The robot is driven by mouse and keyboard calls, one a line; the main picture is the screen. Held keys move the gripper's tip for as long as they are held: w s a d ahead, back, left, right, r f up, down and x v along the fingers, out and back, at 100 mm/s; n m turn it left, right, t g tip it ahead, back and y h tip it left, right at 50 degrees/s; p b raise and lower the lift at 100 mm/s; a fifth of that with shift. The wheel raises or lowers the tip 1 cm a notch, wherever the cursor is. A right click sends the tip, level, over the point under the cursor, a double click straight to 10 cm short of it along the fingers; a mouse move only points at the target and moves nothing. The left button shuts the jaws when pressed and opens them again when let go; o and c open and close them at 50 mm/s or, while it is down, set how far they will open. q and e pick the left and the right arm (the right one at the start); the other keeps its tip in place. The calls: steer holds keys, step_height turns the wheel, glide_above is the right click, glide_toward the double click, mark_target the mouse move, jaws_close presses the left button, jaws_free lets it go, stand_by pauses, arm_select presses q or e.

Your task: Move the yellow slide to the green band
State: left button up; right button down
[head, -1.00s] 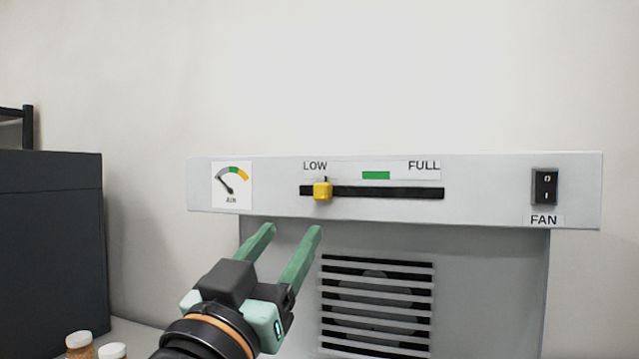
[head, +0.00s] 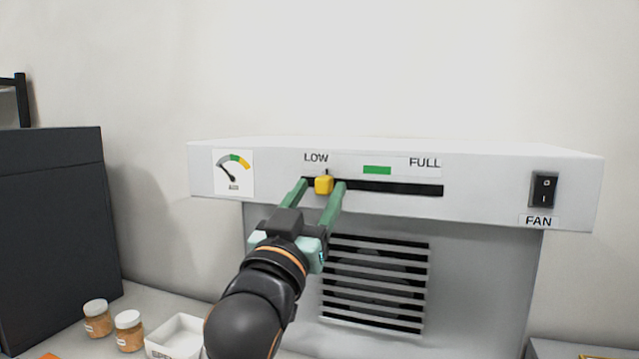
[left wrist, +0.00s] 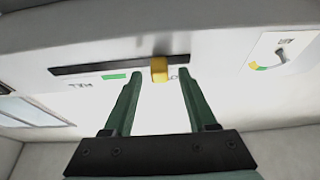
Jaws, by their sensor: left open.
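The yellow slide (head: 324,185) sits near the LOW end of the black slot (head: 400,188) on the grey panel. The green band (head: 377,170) is above the slot, to the right of the slide. My left gripper (head: 325,186) is open, with one green finger on each side of the slide. In the left wrist view the yellow slide (left wrist: 159,70) shows between and beyond the fingertips (left wrist: 160,78), with gaps on both sides. The green band (left wrist: 114,76) shows there to the left. My right gripper is not in view.
An AIR dial (head: 233,172) is at the panel's left and a FAN switch (head: 543,189) at its right. A slatted vent (head: 375,284) is below. Two jars (head: 129,331) and a white tray (head: 178,338) stand at lower left, beside a dark box (head: 52,230).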

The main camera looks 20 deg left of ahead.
arm_select(q)
steer(key=shift+w+r, duration=0.2)
steer(key=shift+w, duration=0.35)
jaws_close()
stand_by(1.1)
